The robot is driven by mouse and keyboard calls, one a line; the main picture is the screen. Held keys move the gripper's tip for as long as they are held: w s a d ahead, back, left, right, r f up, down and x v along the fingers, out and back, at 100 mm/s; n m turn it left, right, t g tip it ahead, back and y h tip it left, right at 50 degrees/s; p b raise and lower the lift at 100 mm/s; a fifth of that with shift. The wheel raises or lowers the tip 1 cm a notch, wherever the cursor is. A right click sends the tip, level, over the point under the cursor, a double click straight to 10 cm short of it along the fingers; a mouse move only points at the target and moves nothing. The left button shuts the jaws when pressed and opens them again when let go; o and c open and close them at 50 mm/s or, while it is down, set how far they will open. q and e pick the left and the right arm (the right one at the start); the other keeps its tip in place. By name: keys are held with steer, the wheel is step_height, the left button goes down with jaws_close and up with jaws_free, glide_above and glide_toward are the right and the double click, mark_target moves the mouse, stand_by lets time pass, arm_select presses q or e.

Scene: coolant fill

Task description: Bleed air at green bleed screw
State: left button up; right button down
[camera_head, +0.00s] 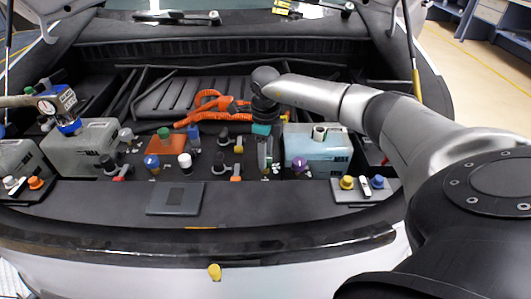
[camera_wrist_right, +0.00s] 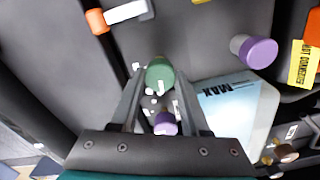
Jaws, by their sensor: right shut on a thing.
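The green bleed screw (camera_wrist_right: 160,74) shows in the right wrist view as a round green knob between my right fingertips. My right gripper (camera_wrist_right: 158,82) is shut on it, with one finger on each side. In the head view my right gripper (camera_head: 265,165) points down into the engine bay, left of the pale blue reservoir (camera_head: 322,146), and largely hides the screw. The reservoir also shows in the right wrist view (camera_wrist_right: 226,108), marked MAX. My left gripper is not in view.
A purple cap (camera_head: 300,164) stands close to the right of my gripper. Several capped fittings stand to the left, near an orange block (camera_head: 165,145). The flat front panel (camera_head: 250,205) is mostly clear.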

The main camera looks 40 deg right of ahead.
steer(key=shift+r, duration=0.1)
stand_by(0.3)
steer(key=shift+c, duration=1.9)
jaws_free()
step_height(320, 180, up, 15)
steer(key=p, duration=0.2)
steer(key=shift+r, duration=0.1)
